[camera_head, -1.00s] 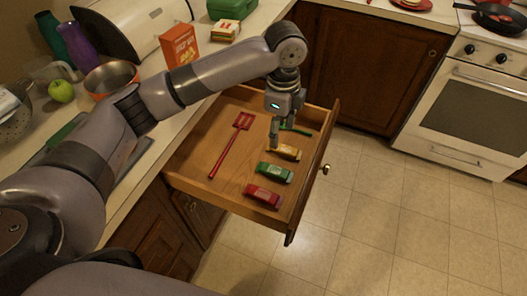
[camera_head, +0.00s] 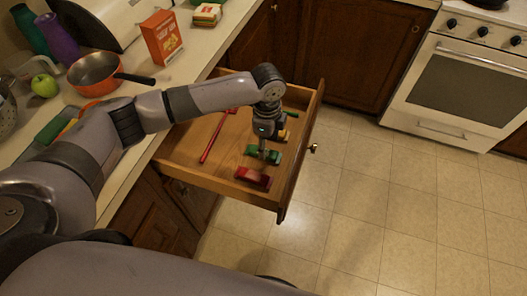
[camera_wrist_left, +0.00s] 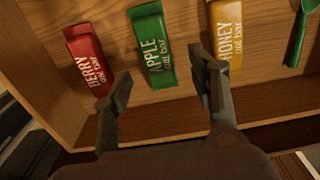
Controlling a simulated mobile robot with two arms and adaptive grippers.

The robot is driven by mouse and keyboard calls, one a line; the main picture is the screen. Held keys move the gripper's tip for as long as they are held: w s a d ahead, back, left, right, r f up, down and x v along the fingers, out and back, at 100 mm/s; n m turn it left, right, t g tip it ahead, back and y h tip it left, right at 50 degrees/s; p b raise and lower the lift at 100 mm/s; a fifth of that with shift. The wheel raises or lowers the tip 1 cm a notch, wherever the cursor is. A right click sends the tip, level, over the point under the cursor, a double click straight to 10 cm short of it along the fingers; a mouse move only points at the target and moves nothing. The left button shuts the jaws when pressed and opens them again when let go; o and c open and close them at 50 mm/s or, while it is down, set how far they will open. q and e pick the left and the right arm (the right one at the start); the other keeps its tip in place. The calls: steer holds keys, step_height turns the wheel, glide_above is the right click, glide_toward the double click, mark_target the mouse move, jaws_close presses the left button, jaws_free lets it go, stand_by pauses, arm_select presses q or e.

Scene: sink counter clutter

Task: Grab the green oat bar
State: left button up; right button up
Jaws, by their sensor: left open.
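The green oat bar (camera_head: 275,158), marked APPLE, lies in the open wooden drawer between the red and yellow bars. In the head view my left gripper (camera_head: 263,153) points down over it and partly hides it. In the left wrist view the green bar (camera_wrist_left: 152,45) shows between my two spread fingers (camera_wrist_left: 163,80), near its lower end. The gripper is open and holds nothing; I cannot tell whether the fingertips reach down to the bar's height. My right gripper is in neither view.
The red bar (camera_wrist_left: 88,58) is close to one finger and the yellow bar (camera_wrist_left: 228,35) close to the other. A red slotted utensil (camera_head: 214,140) and a green utensil (camera_wrist_left: 302,28) share the drawer (camera_head: 185,165). The drawer walls stand around them.

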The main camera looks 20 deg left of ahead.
mark_target(267, 153)
arm_select(q)
step_height(267, 153, down, 3)
steer(key=shift+s+d+r, duration=0.1)
steer(key=shift+s, duration=0.05)
steer(key=shift+f, duration=0.55)
steer(key=c, duration=1)
steer(key=shift+c, duration=0.7)
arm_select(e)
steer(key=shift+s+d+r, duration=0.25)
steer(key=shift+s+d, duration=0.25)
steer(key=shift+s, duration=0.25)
arm_select(q)
steer(key=shift+r, duration=0.1)
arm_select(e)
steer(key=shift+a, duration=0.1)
